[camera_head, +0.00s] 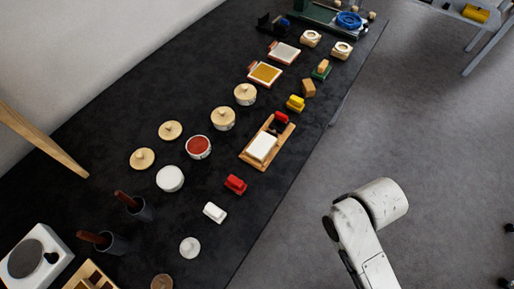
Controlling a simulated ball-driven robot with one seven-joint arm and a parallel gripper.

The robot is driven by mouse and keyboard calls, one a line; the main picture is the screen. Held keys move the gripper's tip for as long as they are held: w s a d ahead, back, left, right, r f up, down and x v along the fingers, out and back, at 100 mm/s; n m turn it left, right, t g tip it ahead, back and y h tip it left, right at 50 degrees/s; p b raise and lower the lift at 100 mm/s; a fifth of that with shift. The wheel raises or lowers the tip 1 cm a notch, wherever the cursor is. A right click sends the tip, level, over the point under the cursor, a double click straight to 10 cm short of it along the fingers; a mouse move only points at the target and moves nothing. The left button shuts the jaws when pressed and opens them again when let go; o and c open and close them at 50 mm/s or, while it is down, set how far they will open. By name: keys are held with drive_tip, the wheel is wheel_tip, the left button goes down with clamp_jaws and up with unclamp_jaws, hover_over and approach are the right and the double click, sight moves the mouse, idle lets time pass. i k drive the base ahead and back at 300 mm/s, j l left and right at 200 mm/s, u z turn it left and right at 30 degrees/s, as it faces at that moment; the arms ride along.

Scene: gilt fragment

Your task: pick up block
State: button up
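Several small block-like pieces lie on the long dark table (110,115). A red block (235,184) and a white block (215,212) lie near the table's right edge, apart from each other. A yellow block (295,103) and a tan wooden block (308,88) lie further up. A green piece with a tan top (321,69) is beyond them. I cannot tell which one is the task's block. My white arm shows over the grey floor, to the right of the table and apart from all of these. My gripper is not visible.
A wooden tray (245,156) holds a white slab and small red and black pieces. Round lidded pots, a bowl of red (198,147) and dark cups with brown handles (138,207) stand to the left. A blue ring (348,20) is at the far end.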

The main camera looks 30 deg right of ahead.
sight(262, 146)
drive_tip(key=u, duration=0.45)
drive_tip(key=l+u, duration=0.15)
drive_tip(key=u, duration=0.8)
drive_tip(key=l+u, duration=0.1)
drive_tip(key=u, duration=0.35)
drive_tip(key=k+l+u, duration=0.1)
drive_tip(key=k+l, duration=0.35)
drive_tip(key=l, duration=0.15)
drive_tip(key=k+l+u, duration=0.1)
drive_tip(key=k+l, duration=0.4)
drive_tip(key=l, duration=0.1)
